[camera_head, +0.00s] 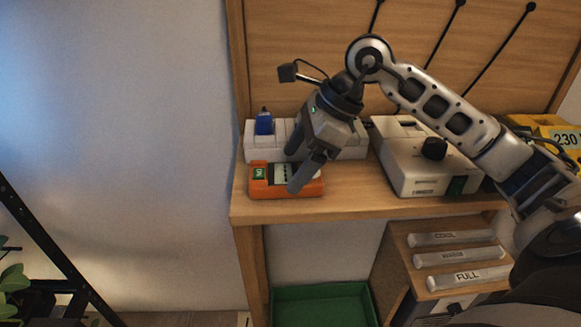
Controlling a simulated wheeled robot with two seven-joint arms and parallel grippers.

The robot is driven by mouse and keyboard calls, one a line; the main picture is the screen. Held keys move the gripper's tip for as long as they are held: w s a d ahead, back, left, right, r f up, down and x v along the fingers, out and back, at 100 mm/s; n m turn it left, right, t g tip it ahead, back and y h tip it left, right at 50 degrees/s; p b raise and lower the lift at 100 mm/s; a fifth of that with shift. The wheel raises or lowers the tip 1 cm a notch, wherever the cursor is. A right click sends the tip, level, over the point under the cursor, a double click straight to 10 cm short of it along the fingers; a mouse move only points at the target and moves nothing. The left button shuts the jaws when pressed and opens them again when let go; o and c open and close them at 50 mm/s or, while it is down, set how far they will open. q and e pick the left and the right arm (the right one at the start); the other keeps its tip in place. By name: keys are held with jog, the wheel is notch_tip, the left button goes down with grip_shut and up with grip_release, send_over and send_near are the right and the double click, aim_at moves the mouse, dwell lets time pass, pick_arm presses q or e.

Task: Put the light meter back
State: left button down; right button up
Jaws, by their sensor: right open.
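An orange device (258,187) with a green label and a pale panel lies on the wooden shelf, near its left front corner; it may be the light meter, but I cannot be sure. My right gripper (295,170) is open, with its fingers pointing down at the device. The fingers hide part of its middle and right side. I cannot tell whether they touch it. My left gripper is not in view.
A white block (352,146) with a blue piece (264,123) stands behind the device. A white box (425,172) with a black knob and a yellow unit (545,122) stand to the right. Below are a green tray (322,291) and labelled tubes (455,256).

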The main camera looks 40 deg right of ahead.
jog(key=v, duration=0.9)
jog(key=shift+d+r, duration=0.15)
jog(key=shift+r, duration=0.15)
